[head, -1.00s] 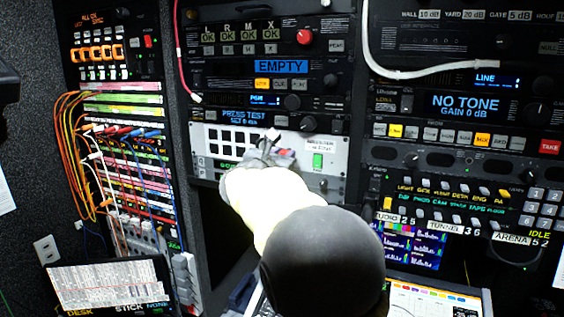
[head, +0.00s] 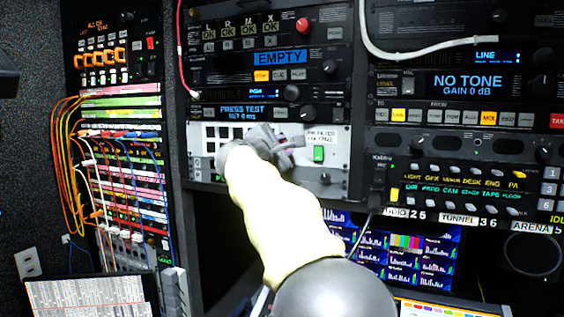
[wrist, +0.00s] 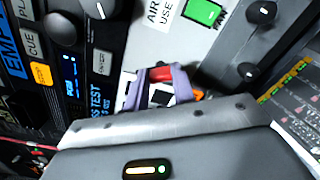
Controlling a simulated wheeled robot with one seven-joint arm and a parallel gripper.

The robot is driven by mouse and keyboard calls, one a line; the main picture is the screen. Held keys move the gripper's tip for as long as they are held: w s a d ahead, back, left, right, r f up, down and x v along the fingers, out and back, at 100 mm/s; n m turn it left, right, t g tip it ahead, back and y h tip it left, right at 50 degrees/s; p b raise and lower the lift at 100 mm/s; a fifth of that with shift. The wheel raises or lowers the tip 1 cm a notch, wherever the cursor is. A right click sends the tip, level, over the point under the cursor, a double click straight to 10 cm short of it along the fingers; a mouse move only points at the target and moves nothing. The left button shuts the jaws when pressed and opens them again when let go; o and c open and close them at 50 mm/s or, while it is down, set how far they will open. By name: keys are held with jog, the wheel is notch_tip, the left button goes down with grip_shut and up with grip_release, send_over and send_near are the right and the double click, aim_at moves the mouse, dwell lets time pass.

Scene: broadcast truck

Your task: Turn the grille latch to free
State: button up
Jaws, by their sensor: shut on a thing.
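The white panel with the black-holed grille (head: 203,134) sits in the middle rack in the head view. My gripper (head: 290,146) is at this panel, just right of the holes, and covers part of them. In the wrist view its purple-grey fingers (wrist: 161,88) are shut on a small part with a red end (wrist: 161,73), which I take to be the grille latch. Most of the latch is hidden by the fingers, so its exact angle cannot be told. In the wrist view, white panel and black squares show between the fingers.
A green fan switch (head: 319,153) and a printed label (head: 322,137) are close right of my gripper. Rack units with knobs (head: 309,112) are just above. Patch cables (head: 68,160) hang at left. Meter screens (head: 405,245) are below right.

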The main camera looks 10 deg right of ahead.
jog(key=shift+f+m+b, duration=0.2)
jog(key=shift+m+b, duration=2.15)
jog(key=shift+m, duration=0.95)
jog(key=o, duration=1)
jog(key=shift+s, duration=0.1)
jog(key=b+v, duration=0.6)
jog(key=v, duration=1.1)
jog(key=shift+s+a, duration=0.15)
